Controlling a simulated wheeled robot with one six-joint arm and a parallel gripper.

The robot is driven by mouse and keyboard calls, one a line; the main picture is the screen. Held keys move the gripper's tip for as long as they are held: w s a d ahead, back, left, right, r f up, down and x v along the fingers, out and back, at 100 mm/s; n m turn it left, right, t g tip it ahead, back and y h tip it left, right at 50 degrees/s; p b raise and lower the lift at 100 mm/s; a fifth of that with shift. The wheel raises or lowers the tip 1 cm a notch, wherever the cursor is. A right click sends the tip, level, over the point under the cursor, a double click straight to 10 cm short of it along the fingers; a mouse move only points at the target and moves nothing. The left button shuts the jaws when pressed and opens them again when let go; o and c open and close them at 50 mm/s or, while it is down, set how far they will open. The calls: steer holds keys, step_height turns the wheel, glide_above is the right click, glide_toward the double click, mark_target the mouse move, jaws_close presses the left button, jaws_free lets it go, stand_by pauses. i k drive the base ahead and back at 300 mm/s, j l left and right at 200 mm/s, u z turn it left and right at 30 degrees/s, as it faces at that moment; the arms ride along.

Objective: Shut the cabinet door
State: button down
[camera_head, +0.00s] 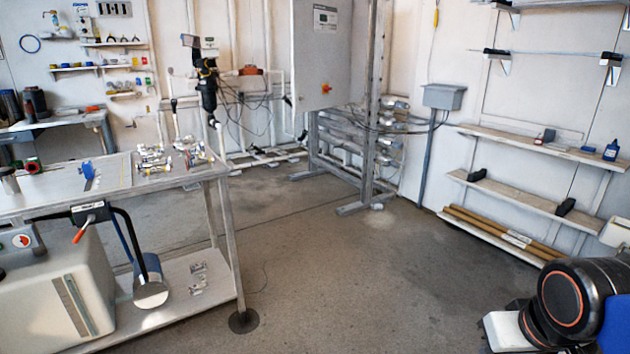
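A grey cabinet (345,60) is mounted on a metal frame at the back, slightly right of centre. Its top is cut off by the picture edge. I cannot tell whether the door is ajar or closed. My gripper is not in view; only a black joint of my arm with an orange ring shows at the lower right, far from the cabinet.
A metal workbench (110,190) with small parts fills the left, with a beige machine (60,300) in front. Shelves (540,145) line the right wall, near a grey wall box (443,96). The frame's feet (352,208) stick out onto the floor. The middle floor (330,270) is clear.

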mark_target(320, 57)
steer(key=i+l+u, duration=0.1)
steer(key=i+u, duration=0.25)
steer(key=i, duration=1.5)
steer(key=i+z, duration=0.1)
steer(key=i, duration=0.45)
steer(key=i+j+z, duration=0.1)
steer(key=i, duration=0.45)
